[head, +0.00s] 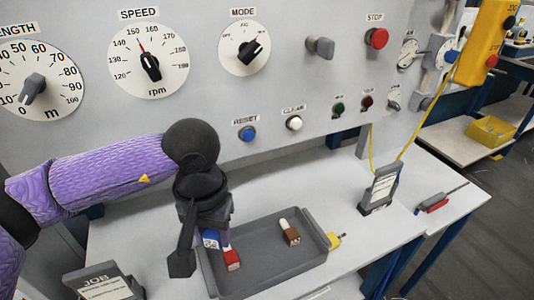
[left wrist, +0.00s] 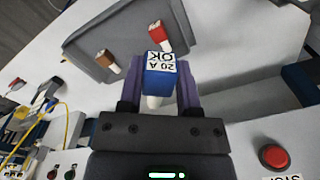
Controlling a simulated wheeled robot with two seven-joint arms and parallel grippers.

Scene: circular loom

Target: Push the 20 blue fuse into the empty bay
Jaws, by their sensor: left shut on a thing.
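My left gripper (head: 208,228) is over the left part of a grey tray (head: 265,270). It is shut on the blue fuse (head: 211,240), which shows larger between the two fingers in the left wrist view (left wrist: 160,80). The fuse's white label reads "20 A OK", and a pale end shows below it. Whether the fuse touches the tray cannot be told. A red fuse (head: 232,260) lies in the tray close to the gripper, and a brown fuse (head: 291,236) lies farther right. No empty bay can be made out in either view. My right gripper is not in view.
The machine panel (head: 300,90) with dials and buttons stands behind the table. A JOB card holder (head: 102,284) is at front left, another card stand (head: 380,187) at right. A yellow-handled item (head: 336,240) lies beside the tray. A red-and-grey tool (head: 437,203) lies far right.

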